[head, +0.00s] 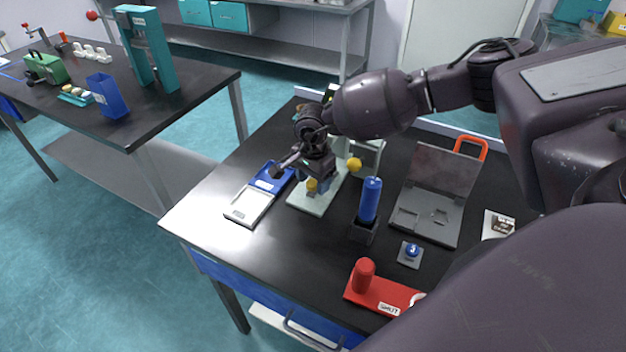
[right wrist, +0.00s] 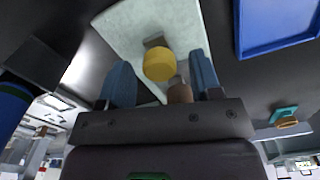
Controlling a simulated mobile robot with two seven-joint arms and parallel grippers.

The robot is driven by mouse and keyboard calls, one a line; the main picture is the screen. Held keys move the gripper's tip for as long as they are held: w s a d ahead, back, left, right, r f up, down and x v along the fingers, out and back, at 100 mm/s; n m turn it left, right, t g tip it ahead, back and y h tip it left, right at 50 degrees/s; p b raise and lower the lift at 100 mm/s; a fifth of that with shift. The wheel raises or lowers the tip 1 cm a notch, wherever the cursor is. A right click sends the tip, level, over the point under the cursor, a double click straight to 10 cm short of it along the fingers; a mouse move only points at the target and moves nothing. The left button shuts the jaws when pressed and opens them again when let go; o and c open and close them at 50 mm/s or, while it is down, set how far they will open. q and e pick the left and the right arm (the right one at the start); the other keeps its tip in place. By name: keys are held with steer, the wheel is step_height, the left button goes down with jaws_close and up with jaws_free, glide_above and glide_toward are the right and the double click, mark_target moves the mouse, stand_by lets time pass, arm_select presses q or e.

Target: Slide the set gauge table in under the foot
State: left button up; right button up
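A pale green gauge base plate (head: 318,204) lies on the dark bench, with an upright pale green frame (head: 368,153) at its back. A yellow knob (head: 311,186) sits low over the plate, and another yellow knob (head: 354,164) is at the frame. My right gripper (head: 317,178) is just above the plate, pointing down by the low knob. In the right wrist view its blue fingers stand apart, with a yellow knob (right wrist: 159,64) between them and gaps on both sides. The gripper and arm hide much of the gauge, so the foot is not clearly seen. My left gripper is not in view.
A blue and white tray (head: 247,203) lies left of the plate. A blue cylinder in a black holder (head: 363,232), an open grey case (head: 432,212), a blue button (head: 412,250) and a red block (head: 377,291) stand to the right. The front left bench is clear.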

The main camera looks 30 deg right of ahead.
step_height(320, 180, up, 11)
stand_by(0.8)
steer(key=shift+f, duration=0.1)
